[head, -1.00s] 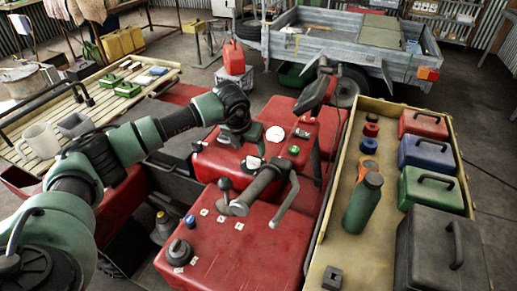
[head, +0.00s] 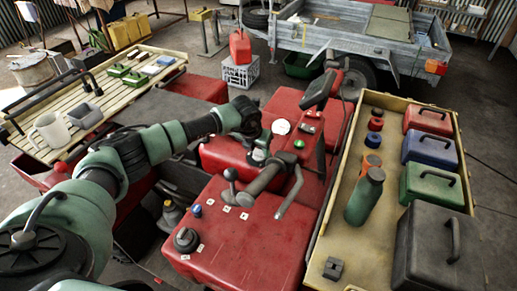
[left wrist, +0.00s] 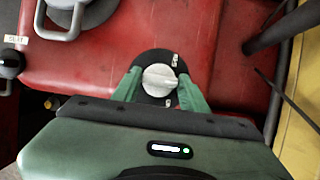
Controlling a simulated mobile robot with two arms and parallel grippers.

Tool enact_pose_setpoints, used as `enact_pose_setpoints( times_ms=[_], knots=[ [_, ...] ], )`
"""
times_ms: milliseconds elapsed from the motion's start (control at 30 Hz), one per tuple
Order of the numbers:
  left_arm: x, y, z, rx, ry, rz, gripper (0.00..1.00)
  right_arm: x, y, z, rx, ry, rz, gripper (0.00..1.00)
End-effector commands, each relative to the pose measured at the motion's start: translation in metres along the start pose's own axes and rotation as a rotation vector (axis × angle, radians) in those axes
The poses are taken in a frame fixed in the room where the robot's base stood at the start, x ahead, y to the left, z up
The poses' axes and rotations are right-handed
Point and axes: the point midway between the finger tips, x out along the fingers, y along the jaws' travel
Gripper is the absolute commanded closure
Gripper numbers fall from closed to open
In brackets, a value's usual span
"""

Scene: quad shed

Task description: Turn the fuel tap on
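The fuel tap appears to be the pale silver knob (left wrist: 160,80) on a round black plate with small white labels in the left wrist view. Its pointer ridge points right. In the head view the tap (head: 258,155) sits on the red quad body, partly under my left gripper (head: 262,142). I cannot tell the exact height of the fingertips over the plate. My right gripper is not in view.
The handlebar (head: 264,181) with its lever stands close in front of the tap. A green button (head: 299,144) and a white round cap (head: 281,127) are near it. A tan tray (head: 327,215) with a green bottle (head: 365,197) and several boxes lies to the right.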

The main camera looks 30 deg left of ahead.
Motion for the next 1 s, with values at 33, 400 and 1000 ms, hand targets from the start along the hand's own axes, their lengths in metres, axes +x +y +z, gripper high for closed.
enact_pose_setpoints(
  times_ms=[33,400,1000],
  knots=[
    [0.000,0.000,0.000,0.000,0.000,0.001,0.87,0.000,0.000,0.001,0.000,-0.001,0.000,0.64],
    [0.002,0.001,-0.001,0.042,-0.001,-0.016,0.97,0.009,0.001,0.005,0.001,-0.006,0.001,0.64],
    [0.005,0.004,0.000,0.483,-0.004,-0.201,0.97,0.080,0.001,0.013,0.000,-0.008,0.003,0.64]
  ],
)
